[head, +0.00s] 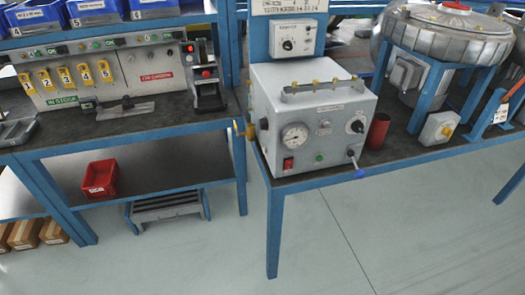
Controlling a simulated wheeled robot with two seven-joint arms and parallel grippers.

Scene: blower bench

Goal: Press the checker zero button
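A grey checker box (335,112) stands on the dark bench top at the centre. Its front carries a round dial gauge (295,136), a red switch (288,164), a small green button (319,157) and a black knob (357,127). A lever with a blue end (357,167) sticks out at the lower right of the front. The labels are too small to read, so I cannot tell which control is the zero button. Neither of my grippers is in view.
A left bench (130,124) holds a panel with yellow tags. The floor in front is clear.

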